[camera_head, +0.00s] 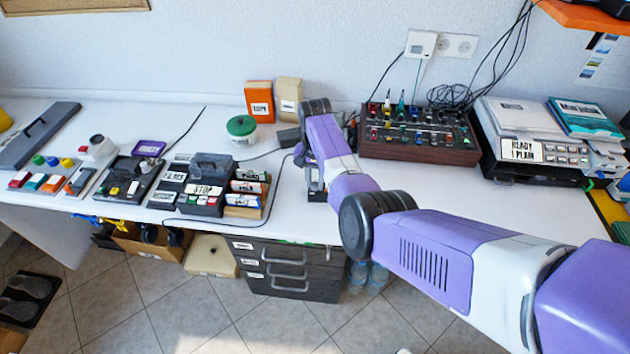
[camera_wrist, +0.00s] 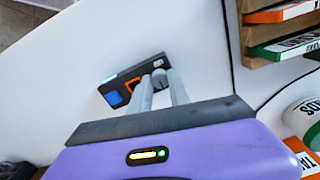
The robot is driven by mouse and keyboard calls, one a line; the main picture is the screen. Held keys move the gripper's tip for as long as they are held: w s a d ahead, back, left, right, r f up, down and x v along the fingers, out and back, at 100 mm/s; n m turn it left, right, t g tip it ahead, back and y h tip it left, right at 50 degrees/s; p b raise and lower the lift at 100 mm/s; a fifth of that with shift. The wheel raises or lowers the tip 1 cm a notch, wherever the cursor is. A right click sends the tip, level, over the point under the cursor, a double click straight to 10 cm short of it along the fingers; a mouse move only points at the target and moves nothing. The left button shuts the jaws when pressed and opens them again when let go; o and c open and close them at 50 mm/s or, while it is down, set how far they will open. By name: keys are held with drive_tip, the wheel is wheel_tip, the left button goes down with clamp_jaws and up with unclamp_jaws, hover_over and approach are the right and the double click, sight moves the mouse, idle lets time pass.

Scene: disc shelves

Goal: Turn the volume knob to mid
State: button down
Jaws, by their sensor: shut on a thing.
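In the wrist view a small dark box (camera_wrist: 115,91) with a blue square and an orange-edged part lies on the white table. A grey round knob (camera_wrist: 159,77) sits at its right end, between the two fingers of my gripper (camera_wrist: 161,82). The fingers are shut on the knob, which is partly hidden by them. I cannot read any mark or the knob's setting.
A wooden card rack (camera_wrist: 258,35) and a white-and-green round tub (camera_wrist: 303,118) are close by on the right in the wrist view. In the head view a mixer panel (camera_head: 418,140) stands right of my wrist, and a black labelled unit (camera_head: 203,190) stands left.

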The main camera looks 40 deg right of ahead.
sight(315, 184)
idle(0.3)
drive_tip(key=c, duration=1.2)
unclamp_jaws()
drive_tip(key=shift+r, duration=0.1)
wheel_tip(315, 184, up, 8)
drive_tip(key=shift+f, duration=0.15)
